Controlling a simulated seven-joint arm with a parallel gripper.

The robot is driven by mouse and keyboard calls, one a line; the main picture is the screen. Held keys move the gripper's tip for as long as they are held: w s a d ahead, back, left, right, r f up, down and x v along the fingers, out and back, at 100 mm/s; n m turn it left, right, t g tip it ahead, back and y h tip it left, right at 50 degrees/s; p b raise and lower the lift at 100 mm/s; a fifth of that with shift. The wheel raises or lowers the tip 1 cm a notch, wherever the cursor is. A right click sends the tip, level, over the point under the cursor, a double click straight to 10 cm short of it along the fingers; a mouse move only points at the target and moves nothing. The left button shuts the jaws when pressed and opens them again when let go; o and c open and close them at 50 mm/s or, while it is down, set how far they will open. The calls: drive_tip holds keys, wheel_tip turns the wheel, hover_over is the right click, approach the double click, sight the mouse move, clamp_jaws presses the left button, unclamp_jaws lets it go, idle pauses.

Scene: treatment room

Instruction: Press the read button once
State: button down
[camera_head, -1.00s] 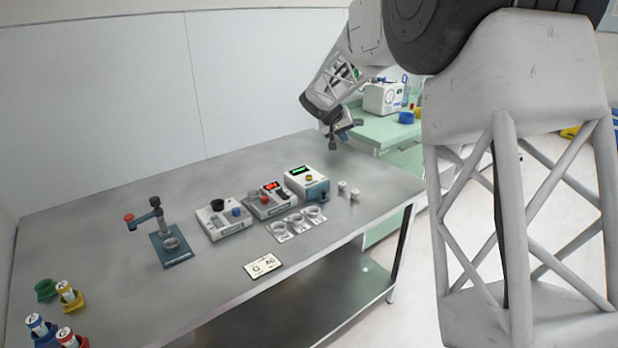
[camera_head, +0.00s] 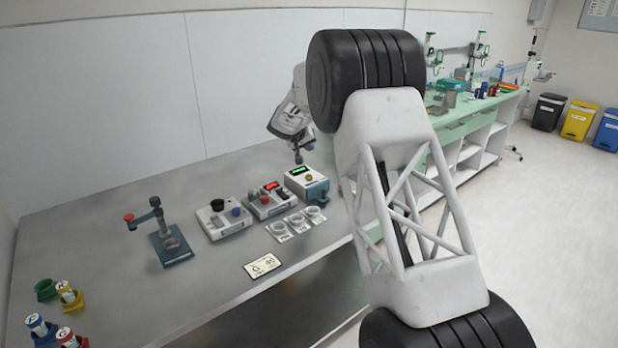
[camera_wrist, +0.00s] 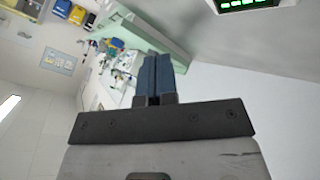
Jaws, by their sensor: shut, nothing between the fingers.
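A white box with a green display (camera_head: 300,170) stands at the right end of the row of devices on the steel table, with a round yellowish button (camera_head: 309,178) on its top. Lettering marking a read button is too small to make out. Part of the green display also shows at the top right edge of the wrist view (camera_wrist: 243,3); the button is out of that view. My gripper (camera_head: 298,160) points down, just behind the white box and apart from it. In the wrist view its blue fingers (camera_wrist: 156,68) are together and empty.
Left of the box stand a red-display device (camera_head: 268,202) and a device with a black cup and blue knob (camera_head: 222,220). A clamp stand (camera_head: 172,247) and coloured holders with cans (camera_head: 68,297) are further left.

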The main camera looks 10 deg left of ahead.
drive_tip(key=shift+w+a+f, duration=0.3)
drive_tip(key=shift+a, duration=0.1)
drive_tip(key=shift+f, duration=0.25)
drive_tip(key=shift+f, duration=4.15)
drive_tip(key=shift+f, duration=1)
idle(0.4)
drive_tip(key=shift+r, duration=0.95)
drive_tip(key=shift+r, duration=2.5)
